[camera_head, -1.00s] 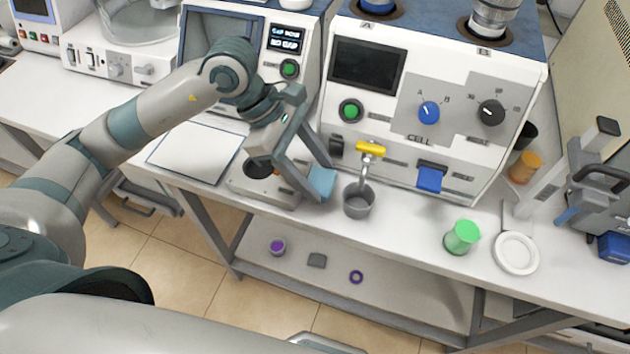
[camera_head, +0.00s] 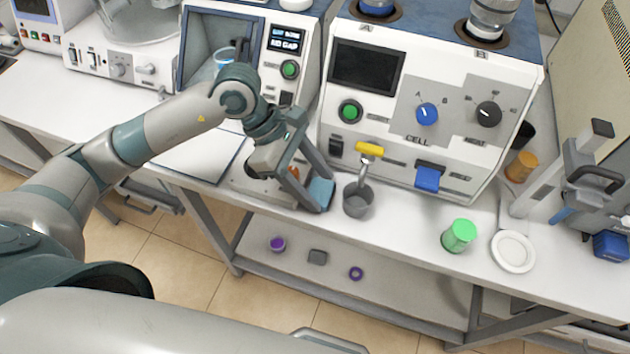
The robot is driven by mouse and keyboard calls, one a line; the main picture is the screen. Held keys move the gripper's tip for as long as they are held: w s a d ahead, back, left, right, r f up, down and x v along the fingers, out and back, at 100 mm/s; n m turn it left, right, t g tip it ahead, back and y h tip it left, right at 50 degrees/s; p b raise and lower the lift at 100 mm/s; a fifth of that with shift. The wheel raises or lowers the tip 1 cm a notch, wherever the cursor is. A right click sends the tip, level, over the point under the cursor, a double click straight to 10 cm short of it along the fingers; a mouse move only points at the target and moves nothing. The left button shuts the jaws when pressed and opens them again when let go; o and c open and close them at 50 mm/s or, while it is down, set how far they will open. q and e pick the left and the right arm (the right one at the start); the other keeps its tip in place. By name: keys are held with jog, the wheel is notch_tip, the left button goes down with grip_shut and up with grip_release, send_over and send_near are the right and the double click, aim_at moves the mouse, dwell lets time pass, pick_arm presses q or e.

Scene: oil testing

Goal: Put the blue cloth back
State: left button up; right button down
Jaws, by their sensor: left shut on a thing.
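The blue cloth (camera_head: 321,192) is a small light-blue piece at the front of the bench, left of a grey metal cup (camera_head: 358,199). My left gripper (camera_head: 318,200) reaches down from the left with its fingertips at the cloth and is shut on it. The gripper fingers hide part of the cloth. I cannot tell whether the cloth touches the bench top. My right gripper is not in view.
A white test machine (camera_head: 420,110) with a yellow-handled tap (camera_head: 369,149) stands behind the cup. The bench (camera_head: 405,232) between cup and jar is clear.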

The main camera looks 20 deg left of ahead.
pick_arm(q)
jog(key=o, duration=0.9)
jog(key=shift+o, duration=0.2)
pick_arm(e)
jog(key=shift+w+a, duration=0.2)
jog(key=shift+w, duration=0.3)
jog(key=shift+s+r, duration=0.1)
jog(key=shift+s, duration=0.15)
